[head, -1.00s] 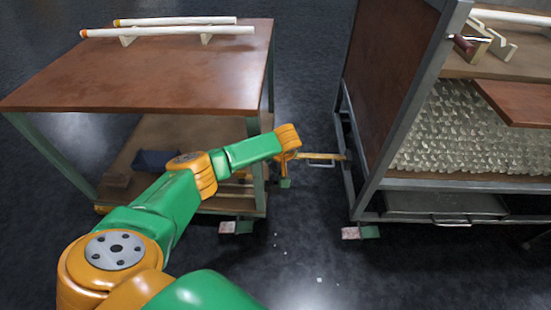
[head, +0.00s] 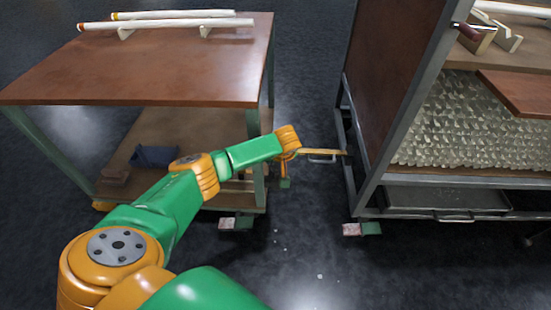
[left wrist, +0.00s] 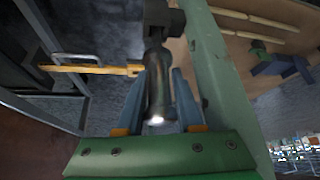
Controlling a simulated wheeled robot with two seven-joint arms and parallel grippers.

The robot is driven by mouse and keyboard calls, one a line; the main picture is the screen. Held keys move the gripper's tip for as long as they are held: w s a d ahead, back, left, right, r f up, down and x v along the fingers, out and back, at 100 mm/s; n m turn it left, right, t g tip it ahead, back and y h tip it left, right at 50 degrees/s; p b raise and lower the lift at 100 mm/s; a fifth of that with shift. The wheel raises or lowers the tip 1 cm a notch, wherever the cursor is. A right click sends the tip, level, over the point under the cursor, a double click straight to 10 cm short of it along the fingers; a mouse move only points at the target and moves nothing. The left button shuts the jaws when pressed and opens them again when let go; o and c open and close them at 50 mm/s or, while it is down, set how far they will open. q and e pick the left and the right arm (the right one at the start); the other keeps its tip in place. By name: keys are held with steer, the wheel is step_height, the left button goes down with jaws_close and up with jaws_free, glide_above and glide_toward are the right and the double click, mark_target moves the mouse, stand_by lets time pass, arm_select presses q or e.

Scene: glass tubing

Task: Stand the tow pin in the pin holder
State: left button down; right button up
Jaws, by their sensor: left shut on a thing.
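My left gripper (left wrist: 158,108) is shut on the tow pin (left wrist: 155,85), a dark metal pin with a shiny rounded end, in the left wrist view. The pin runs away from the camera toward a dark block (left wrist: 163,15); I cannot tell whether it is inside it. In the head view my left gripper (head: 286,163) is low between the two carts, and the pin is too small to make out there. A flat orange bar (left wrist: 90,69) reaches close to the pin; it also shows in the head view (head: 322,152). I cannot clearly identify the pin holder. My right gripper is out of view.
The left cart (head: 150,65) carries white tubes (head: 180,23) on top and a dark blue block (head: 155,156) on its lower shelf. Its green leg (left wrist: 220,80) is close beside my gripper. The right cart (head: 385,150) holds densely packed glass pieces (head: 460,125). Dark floor lies between them.

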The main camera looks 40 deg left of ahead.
mark_target(278, 166)
arm_select(q)
steer(key=shift+f+b, duration=1.35)
steer(key=shift+f, duration=0.8)
steer(key=shift+c, duration=2.3)
jaws_free()
steer(key=shift+r, duration=0.1)
steer(key=p+v, duration=0.5)
steer(key=v, duration=0.1)
steer(key=shift+r, duration=0.3)
steer(key=shift+s+d+r+p, duration=0.15)
steer(key=shift+s+r+p, duration=0.05)
steer(key=shift+p, duration=0.15)
steer(key=shift+f, duration=0.1)
steer(key=shift+d, duration=0.1)
